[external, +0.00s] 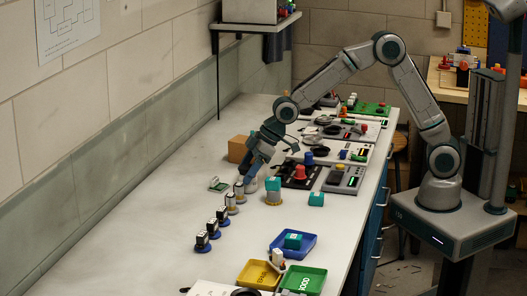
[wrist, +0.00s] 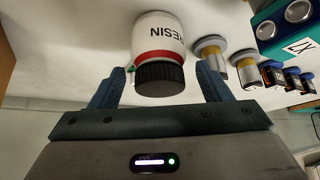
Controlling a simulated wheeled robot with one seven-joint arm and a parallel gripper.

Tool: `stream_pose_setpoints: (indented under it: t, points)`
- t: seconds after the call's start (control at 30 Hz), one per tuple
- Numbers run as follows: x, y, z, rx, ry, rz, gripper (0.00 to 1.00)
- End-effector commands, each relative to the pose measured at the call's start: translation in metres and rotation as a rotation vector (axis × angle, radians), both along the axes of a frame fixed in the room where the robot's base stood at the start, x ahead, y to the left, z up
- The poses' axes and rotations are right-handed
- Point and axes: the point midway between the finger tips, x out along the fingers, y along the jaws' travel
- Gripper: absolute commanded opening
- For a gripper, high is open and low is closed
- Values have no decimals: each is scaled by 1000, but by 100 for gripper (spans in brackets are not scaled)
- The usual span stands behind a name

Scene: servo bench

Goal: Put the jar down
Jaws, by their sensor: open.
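The jar (wrist: 160,48) is white with a red band, a black ribbed lid and the letters RESIN, upside down in the wrist view. It stands between the fingers of my gripper (wrist: 164,78), its lid toward the palm. The fingers are spread, with a gap showing beside the lid, and I see no grip on it. In the external view my gripper (external: 251,172) is low over the bench, and the jar (external: 251,185) is mostly hidden at its tips. The jar appears to rest on the white bench top; its base contact is hard to see.
Blue (external: 306,250), yellow and green trays lie in front. A cardboard box (external: 239,150) stands behind.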

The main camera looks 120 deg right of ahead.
Motion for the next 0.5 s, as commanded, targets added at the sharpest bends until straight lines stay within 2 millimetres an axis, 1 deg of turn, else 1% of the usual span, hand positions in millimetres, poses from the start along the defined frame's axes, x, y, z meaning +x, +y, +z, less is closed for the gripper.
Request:
stream_pose_setpoints:
  t: [0.17,0.4,0.5]
  points:
    - [-13,3,23,-3,-3,-1,71]
    - [-38,11,64,-3,-3,-3,71]
    - [-47,15,78,-2,-3,-1,71]
